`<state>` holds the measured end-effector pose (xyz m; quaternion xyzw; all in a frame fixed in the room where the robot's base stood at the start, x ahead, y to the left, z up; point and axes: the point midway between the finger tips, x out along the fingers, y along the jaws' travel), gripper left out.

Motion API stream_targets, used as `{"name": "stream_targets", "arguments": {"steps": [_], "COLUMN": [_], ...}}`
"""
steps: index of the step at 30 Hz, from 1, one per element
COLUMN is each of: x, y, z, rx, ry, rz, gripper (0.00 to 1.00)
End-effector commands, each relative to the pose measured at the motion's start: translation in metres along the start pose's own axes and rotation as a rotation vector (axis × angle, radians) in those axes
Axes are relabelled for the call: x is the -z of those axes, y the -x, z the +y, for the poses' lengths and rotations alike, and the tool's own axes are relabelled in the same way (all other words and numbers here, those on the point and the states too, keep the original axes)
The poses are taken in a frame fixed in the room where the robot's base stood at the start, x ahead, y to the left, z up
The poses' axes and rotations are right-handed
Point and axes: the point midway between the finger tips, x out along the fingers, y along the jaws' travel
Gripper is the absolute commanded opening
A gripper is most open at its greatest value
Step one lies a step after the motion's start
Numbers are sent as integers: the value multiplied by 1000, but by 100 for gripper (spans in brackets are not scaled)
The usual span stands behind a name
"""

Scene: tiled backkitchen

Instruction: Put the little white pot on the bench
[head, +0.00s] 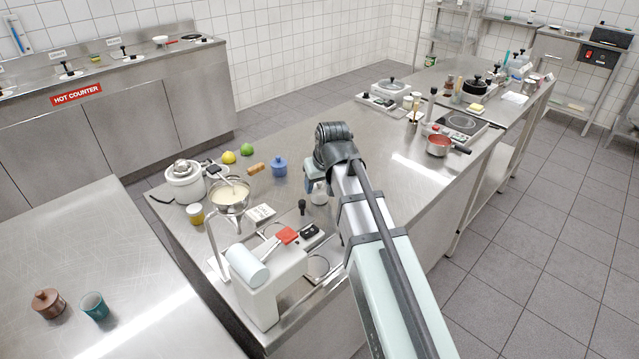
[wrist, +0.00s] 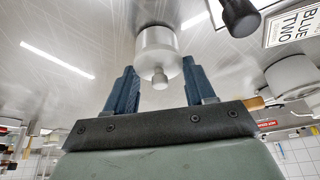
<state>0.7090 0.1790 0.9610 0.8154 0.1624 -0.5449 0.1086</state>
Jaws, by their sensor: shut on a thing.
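The little white pot (head: 319,196), with a round knob on its lid, is by the end of my arm, over the middle steel bench (head: 400,185). In the wrist view the pot (wrist: 158,45) shows between the two blue fingers of my gripper (wrist: 160,72), its knob towards the camera. My gripper is shut on it. In the head view my gripper (head: 313,184) is partly hidden by my own arm. I cannot tell whether the pot's base touches the steel.
A blue lidded pot (head: 280,167), a dark-topped shaker (head: 302,206) and a small printed box (head: 262,213) stand left of my gripper. A stand mixer (head: 270,275) is nearer. A brown pot (head: 48,303) and teal cup (head: 95,305) stand on another bench. Bare steel lies right of my arm.

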Motion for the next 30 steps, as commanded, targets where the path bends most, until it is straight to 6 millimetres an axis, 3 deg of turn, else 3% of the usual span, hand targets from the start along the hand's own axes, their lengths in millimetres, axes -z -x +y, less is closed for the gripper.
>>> {"name": "stream_targets", "arguments": {"steps": [7, 8, 15, 25, 30], "x": [-1, -1, -1, 0, 1], "y": [-2, -2, -2, 0, 15], "z": [0, 0, 0, 0, 0], "rx": [0, 0, 0, 0, 0], "ry": [0, 0, 0, 0, 0], "rz": [0, 0, 0, 0, 3], "gripper": [0, 56, 79, 80, 80]}}
